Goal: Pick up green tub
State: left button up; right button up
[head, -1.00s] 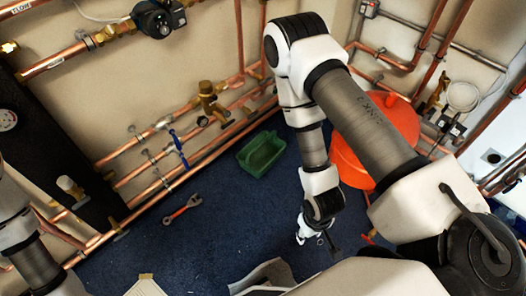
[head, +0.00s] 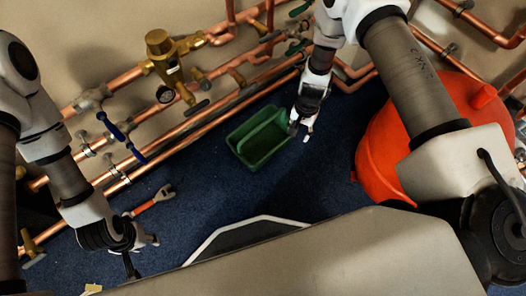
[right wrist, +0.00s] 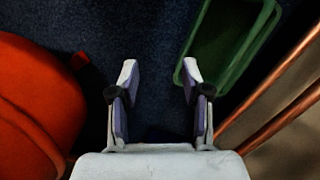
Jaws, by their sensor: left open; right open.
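The green tub (head: 262,140) is an open rectangular tub on the dark blue carpet, in the middle of the head view. My right gripper (head: 303,131) is beside its right end, open and empty. In the right wrist view the tub (right wrist: 226,50) shows at the upper right, and the open jaws (right wrist: 160,75) have only carpet between them. One fingertip overlaps the tub's near corner in that view; I cannot tell whether it touches. My left gripper (head: 142,242) is open and empty at the lower left of the head view, away from the tub.
Copper pipes (head: 205,125) with valves run along the wall behind the tub. A large orange-red container (head: 400,145) stands to the right. An orange-handled wrench (head: 150,203) lies on the carpet near my left gripper. Carpet in front of the tub is clear.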

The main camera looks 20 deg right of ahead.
aim_at(263, 124)
jog(key=w+a+f+m+t+y+b, duration=0.1)
jog(key=w+a+f+m+y+b, duration=0.3)
jog(key=w+f+b, duration=0.75)
jog(key=w+a+f+b, duration=0.1)
jog(key=a+f+b, duration=0.1)
jog(key=w+a+f+b, duration=0.2)
jog(key=shift+w+f+b, duration=0.1)
jog(key=shift+f+b, duration=0.25)
jog(key=shift+b, duration=0.05)
pick_arm(q)
notch_tip(263, 124, down, 20)
jog(key=shift+w+f, duration=0.2)
jog(key=shift+w, duration=0.05)
pick_arm(e)
jog(key=shift+r, duration=0.2)
pick_arm(q)
jog(key=shift+a, duration=0.1)
pick_arm(e)
grip_shut()
